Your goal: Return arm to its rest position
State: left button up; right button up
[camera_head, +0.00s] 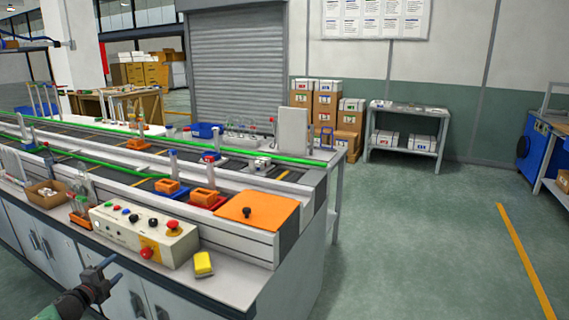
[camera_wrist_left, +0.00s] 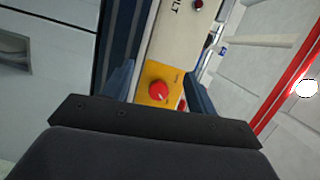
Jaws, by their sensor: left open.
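My left gripper (camera_head: 112,273) is at the lower left of the head view, in front of the bench's cabinet doors. Its fingers are apart and nothing is between them. In the left wrist view the two fingers (camera_wrist_left: 160,88) stand apart, and a red knob on a yellow plate (camera_wrist_left: 158,90) shows beyond them. The control box (camera_head: 143,234), cream with several buttons and a red emergency knob (camera_head: 149,252) on its front, sits on the bench to the right of and above the gripper, apart from it. My right gripper is not in view.
The bench ledge (camera_head: 240,281) carries a yellow sponge-like block (camera_head: 203,264) and a cardboard box (camera_head: 46,194). An orange plate with a black knob (camera_head: 246,211) lies at the line's end. Orange holders (camera_head: 204,197) with tubes stand along the conveyor. The floor at right is clear.

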pick_arm(q)
jog(key=s+d+f+n+g+p, duration=0.2)
jog(key=s+d+n+g, duration=0.3)
jog(key=s+d, duration=1)
jog(key=s+d+f+n+g+p, duration=0.2)
jog(key=s+d+f+n+g, duration=0.2)
jog(key=s+d, duration=1.2)
jog(key=s+d+f+n+g+p, duration=0.2)
jog(key=s+d+n+g, duration=0.3)
jog(key=s+d, duration=1)
jog(key=s+f+n, duration=0.1)
jog(key=s+n, duration=0.1)
jog(key=shift+s+d+f+g, duration=0.3)
jog(key=shift+f+g, duration=0.1)
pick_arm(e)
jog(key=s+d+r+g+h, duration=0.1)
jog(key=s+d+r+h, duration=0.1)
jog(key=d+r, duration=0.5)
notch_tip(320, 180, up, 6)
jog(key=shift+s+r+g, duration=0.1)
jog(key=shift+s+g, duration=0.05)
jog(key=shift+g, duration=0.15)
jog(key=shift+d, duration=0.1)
